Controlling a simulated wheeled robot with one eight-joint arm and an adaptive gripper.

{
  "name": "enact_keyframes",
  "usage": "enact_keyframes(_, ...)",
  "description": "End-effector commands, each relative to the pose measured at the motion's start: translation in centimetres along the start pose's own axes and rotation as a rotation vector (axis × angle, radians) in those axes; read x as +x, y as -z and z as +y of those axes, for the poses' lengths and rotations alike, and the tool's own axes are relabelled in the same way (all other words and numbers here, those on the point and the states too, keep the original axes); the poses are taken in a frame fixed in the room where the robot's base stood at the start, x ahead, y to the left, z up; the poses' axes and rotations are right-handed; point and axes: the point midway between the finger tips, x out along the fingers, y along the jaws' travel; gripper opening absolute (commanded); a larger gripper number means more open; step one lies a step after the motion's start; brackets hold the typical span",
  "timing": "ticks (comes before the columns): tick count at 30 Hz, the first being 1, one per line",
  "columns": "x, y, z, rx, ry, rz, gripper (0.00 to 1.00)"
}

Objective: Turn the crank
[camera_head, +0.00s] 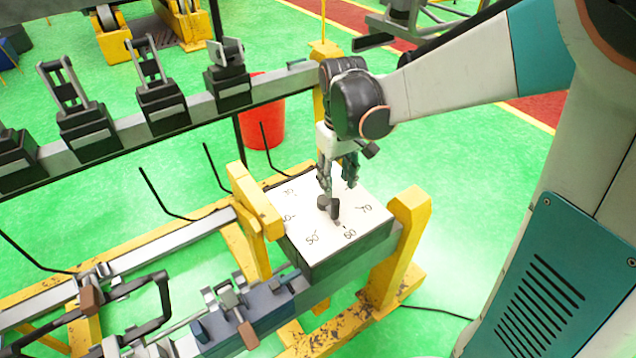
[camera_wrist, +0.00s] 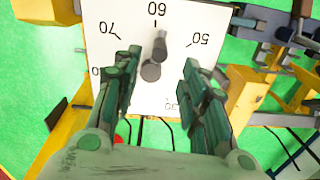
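A small dark grey crank (camera_head: 328,207) stands on the white top of a dial box (camera_head: 368,222) marked with numbers. In the wrist view the crank (camera_wrist: 151,71) has a round hub and a short arm, which points about toward the 60 mark. My gripper (camera_head: 338,184) reaches down over the dial from above. In the wrist view my gripper (camera_wrist: 162,58) is open, with its two green fingers apart on either side of the crank. I see gaps between the crank and both fingers there. How far the fingertips are above the dial is hard to tell.
Yellow posts (camera_head: 406,225) stand beside the box. A grey rail (camera_head: 195,105) with several black clamps runs behind it, and a red bucket (camera_head: 262,125) stands on the green floor. Metal mechanism parts (camera_head: 235,305) sit at the front left. The floor to the right is mostly open.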

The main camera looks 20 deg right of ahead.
Motion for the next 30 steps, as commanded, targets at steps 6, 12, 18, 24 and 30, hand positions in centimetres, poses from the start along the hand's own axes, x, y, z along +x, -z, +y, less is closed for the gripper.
enact_keyframes(6, 4.7, 0.0, 0.0, 0.0, 0.0, 0.001, 0.4)
enact_keyframes(12, 8.2, 0.0, 0.0, 0.001, 0.0, 0.001, 0.4)
enact_keyframes(18, 10.2, 0.0, 0.0, 0.001, 0.0, 0.001, 0.4)
enact_keyframes(24, 10.7, 0.0, 0.0, 0.001, 0.0, 0.001, 0.4)
enact_keyframes(30, 10.6, 0.0, 0.0, 0.001, 0.0, 0.001, 0.37)
